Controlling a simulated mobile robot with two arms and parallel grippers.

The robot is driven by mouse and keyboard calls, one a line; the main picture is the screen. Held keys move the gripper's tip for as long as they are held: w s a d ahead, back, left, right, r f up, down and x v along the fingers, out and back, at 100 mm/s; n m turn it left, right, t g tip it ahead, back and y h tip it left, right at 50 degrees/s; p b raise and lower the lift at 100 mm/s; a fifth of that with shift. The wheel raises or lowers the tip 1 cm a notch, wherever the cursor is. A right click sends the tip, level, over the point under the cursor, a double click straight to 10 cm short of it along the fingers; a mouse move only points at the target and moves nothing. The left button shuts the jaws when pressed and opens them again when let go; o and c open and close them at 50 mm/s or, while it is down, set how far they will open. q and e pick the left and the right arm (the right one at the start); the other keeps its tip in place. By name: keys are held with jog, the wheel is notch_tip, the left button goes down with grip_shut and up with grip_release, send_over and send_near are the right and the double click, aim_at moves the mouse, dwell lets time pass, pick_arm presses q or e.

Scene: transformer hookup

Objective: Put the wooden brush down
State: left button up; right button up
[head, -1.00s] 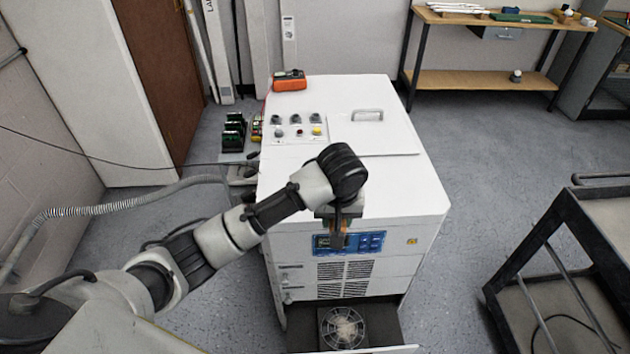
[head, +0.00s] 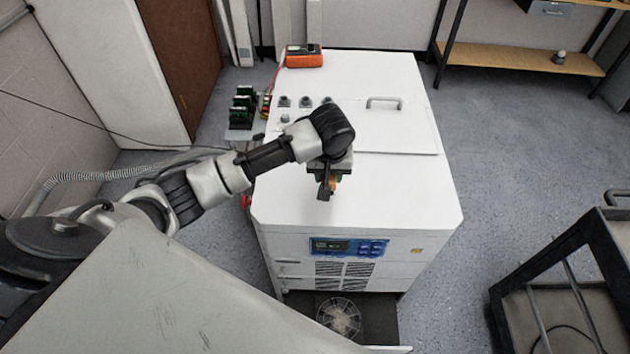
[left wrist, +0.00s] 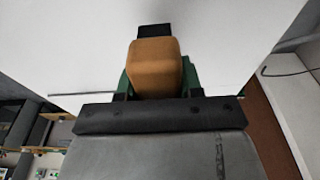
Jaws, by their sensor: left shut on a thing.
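The wooden brush (left wrist: 155,66) is a tan wooden block with a dark end in the left wrist view. My left gripper (left wrist: 157,85) is shut on it, with green finger parts on both sides of the wood. In the head view my left gripper (head: 328,180) is over the white top of the cabinet (head: 385,195), and only a small orange-brown and dark part of the brush (head: 325,190) shows below it. I cannot tell whether the brush touches the top. My right gripper is not in view.
An orange device (head: 304,56) stands at the cabinet's back left. Knobs (head: 305,101) and a handled lid (head: 385,125) are on the top. The front right of the top is clear. An open drawer with a fan (head: 340,316) sticks out below. A dark cart (head: 570,270) stands at right.

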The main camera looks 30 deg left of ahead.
aim_at(315, 191)
pick_arm(q)
jog(key=a+f, duration=0.2)
jog(key=a, duration=0.1)
jog(key=shift+s+f, duration=0.2)
jog(key=shift+f, duration=0.2)
notch_tip(315, 191, down, 2)
jog(key=shift+f+p, duration=0.2)
jog(key=shift+p, duration=0.25)
jog(key=shift+f, duration=0.5)
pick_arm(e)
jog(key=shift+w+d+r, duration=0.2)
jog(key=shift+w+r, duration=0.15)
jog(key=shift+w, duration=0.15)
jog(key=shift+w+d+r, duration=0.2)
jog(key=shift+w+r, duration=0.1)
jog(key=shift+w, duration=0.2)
pick_arm(q)
jog(key=o, duration=0.8)
jog(key=shift+f, duration=0.1)
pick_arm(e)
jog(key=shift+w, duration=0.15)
